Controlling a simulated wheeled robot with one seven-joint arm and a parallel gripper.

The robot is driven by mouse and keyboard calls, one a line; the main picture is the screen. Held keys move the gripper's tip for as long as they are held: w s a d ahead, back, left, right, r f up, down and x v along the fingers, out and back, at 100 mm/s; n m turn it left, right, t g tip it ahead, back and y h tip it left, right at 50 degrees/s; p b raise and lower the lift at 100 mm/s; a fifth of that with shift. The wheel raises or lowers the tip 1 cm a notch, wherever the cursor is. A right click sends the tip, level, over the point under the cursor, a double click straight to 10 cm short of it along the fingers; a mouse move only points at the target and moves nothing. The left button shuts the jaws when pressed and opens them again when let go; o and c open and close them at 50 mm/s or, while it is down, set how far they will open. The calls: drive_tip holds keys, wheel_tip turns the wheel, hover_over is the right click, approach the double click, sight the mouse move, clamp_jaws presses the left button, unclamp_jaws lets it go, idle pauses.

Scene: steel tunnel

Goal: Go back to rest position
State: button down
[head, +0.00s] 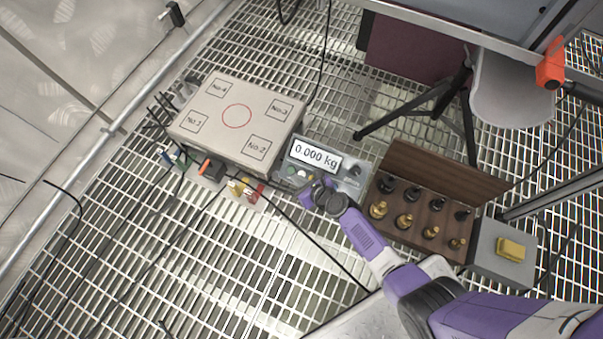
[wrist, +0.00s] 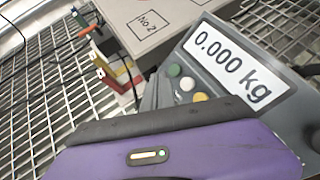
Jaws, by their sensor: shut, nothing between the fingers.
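My purple arm reaches in from the lower right in the head view. My gripper (head: 306,190) is at its far end, low beside the front edge of the scale, and it is shut with nothing held. The scale's display (head: 316,155) reads 0.000 kg. In the wrist view my purple wrist housing fills the bottom, and the scale display (wrist: 232,62) stands just beyond it. Green, white and yellow buttons (wrist: 187,84) show beside the grey gripper part. I cannot tell whether the gripper touches the scale.
A box platform (head: 215,135) marked No.1 to No.4 stands left of the scale. A wooden case (head: 435,165) with several weights stands to its right, beside a grey box (head: 487,250) with a yellow block (head: 511,249). Coloured terminals (head: 245,192) and cables lie on the grating. A tripod (head: 440,100) stands behind.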

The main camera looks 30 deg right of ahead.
idle(0.3)
drive_tip(key=s+d+r+n+t+h, duration=0.2)
drive_tip(key=d+r+n+t, duration=0.15)
drive_tip(key=r+n, duration=0.95)
drive_tip(key=s+a+r+n+t, duration=0.1)
drive_tip(key=s+r+n, duration=0.9)
drive_tip(key=s+r, duration=0.5)
drive_tip(key=s+a+r+n, duration=0.2)
drive_tip(key=s+r+n, duration=0.95)
drive_tip(key=s, duration=0.45)
wheel_tip(320, 180, up, 32)
drive_tip(key=p, duration=3.1)
drive_tip(key=shift+d+f+m, duration=0.15)
drive_tip(key=shift+f+m, duration=0.1)
drive_tip(key=shift+m, duration=0.2)
